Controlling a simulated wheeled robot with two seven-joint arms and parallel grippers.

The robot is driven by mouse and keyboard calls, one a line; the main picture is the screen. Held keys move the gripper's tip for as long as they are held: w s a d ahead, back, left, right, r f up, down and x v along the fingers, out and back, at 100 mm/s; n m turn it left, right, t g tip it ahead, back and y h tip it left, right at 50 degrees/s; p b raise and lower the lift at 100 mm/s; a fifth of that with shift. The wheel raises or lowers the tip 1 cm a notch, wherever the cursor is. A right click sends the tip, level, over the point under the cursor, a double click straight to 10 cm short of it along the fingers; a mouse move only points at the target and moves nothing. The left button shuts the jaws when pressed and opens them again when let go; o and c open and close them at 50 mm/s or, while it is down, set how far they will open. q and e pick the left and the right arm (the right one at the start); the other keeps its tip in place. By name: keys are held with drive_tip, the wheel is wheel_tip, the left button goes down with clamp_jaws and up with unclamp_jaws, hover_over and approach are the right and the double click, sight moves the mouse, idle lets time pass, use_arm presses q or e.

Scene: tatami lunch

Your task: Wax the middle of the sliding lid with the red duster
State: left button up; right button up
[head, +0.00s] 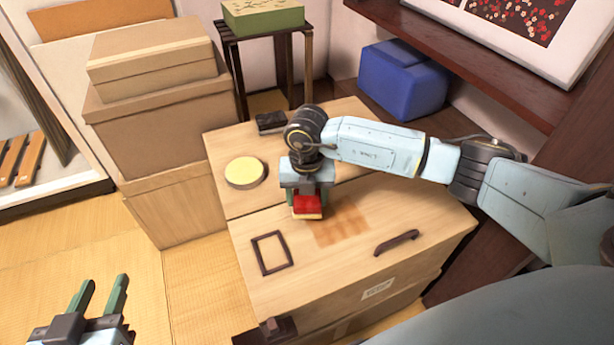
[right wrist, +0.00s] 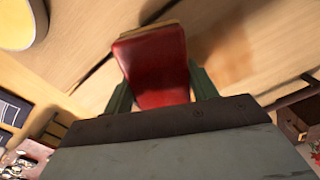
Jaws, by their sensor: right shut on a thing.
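The sliding lid (head: 350,262) is the pale wooden front panel on top of a chest, with a dark handle (head: 396,242). A darker orange-brown patch (head: 341,226) lies on it near the middle. My right gripper (head: 307,195) is shut on the red duster (head: 309,205), over the lid's back part, left of the patch. The right wrist view shows the duster's red body (right wrist: 158,70) between both fingers; whether it touches the lid I cannot tell. My left gripper (head: 102,281) is open and empty at the lower left, over the tatami.
A round yellow-topped tin (head: 245,172) and a small dark box (head: 271,122) stand on the chest's back part. A dark rectangular frame (head: 270,253) lies on the lid's left. Cardboard boxes (head: 150,110) are stacked left; a blue bundle (head: 403,80) stands behind.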

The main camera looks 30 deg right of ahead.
drive_tip(key=shift+r+p, duration=0.35)
drive_tip(key=shift+r, duration=0.15)
drive_tip(key=shift+r+p, duration=0.45)
drive_tip(key=shift+r, duration=0.05)
drive_tip(key=shift+r+p, duration=0.65)
drive_tip(key=shift+r, duration=0.05)
drive_tip(key=shift+r+p, duration=0.5)
drive_tip(key=shift+r, duration=0.1)
drive_tip(key=shift+r+p, duration=0.45)
drive_tip(key=shift+r, duration=0.05)
use_arm(q)
drive_tip(key=s+a+f+g+y, duration=0.3)
drive_tip(key=s+a+f+g, duration=0.3)
drive_tip(key=s+f+g, duration=0.5)
drive_tip(key=shift+s+a+f+n+y, duration=0.15)
drive_tip(key=shift+s+f+n+y, duration=0.15)
drive_tip(key=shift+s+f+n, duration=0.25)
